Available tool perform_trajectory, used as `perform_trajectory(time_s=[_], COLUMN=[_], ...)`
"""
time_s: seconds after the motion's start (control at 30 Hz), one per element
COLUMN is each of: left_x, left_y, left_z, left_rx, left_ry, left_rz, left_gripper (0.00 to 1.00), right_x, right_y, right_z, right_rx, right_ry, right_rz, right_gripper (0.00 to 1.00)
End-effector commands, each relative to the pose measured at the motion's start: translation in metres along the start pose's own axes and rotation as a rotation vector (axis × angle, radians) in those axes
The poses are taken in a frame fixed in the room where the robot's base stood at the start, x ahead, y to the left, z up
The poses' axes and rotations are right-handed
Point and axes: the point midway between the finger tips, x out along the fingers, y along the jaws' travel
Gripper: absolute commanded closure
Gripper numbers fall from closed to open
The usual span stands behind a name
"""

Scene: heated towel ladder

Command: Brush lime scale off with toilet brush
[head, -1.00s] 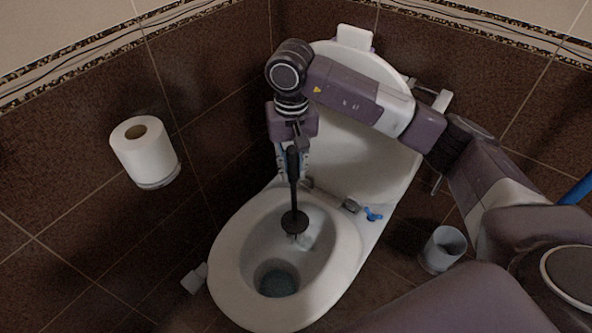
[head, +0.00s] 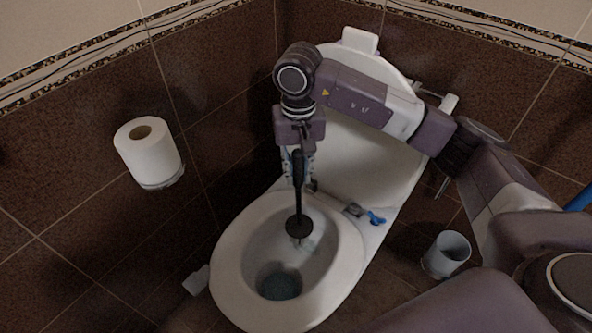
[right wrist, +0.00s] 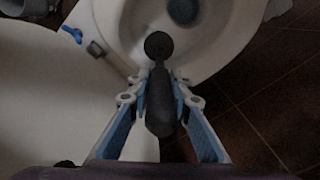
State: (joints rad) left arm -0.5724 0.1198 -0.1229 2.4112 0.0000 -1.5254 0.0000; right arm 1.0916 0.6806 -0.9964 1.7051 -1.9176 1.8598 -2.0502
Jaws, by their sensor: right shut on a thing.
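The toilet (head: 232,232) stands in the corner with its lid up, and its bowl is open. My right gripper (head: 298,172) is above the back of the bowl, shut on the black handle of the toilet brush (head: 298,205). The brush points down, with its dark round part (head: 299,227) over the inside of the bowl. A pale patch (head: 308,245) shows on the bowl wall just below it; I cannot tell whether the brush touches it. In the right wrist view the brush handle (right wrist: 160,105) sits between the fingers. My left gripper is not in view.
A toilet paper roll (head: 148,150) hangs on the left wall. A grey cup-like holder (head: 447,254) stands right of the toilet. A blue clip-like item (head: 376,218) is near the lid hinge. Tiled walls close in behind and at left.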

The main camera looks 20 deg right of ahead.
Motion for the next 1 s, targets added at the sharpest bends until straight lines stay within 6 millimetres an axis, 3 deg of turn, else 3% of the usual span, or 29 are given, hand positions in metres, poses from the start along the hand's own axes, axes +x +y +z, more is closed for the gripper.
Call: perform_trajectory(time_s=[0.7, 1.0], left_x=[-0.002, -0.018], left_y=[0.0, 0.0], left_z=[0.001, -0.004], left_rx=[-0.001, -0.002], left_ry=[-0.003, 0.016], left_rz=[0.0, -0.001], left_gripper=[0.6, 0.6], right_x=[0.001, 0.003], right_y=[0.015, 0.025], right_z=[0.015, 0.026], right_rx=[0.0, 0.001], right_ry=[0.001, -0.002], right_rz=[0.001, 0.002], right_gripper=[1.0, 1.0])
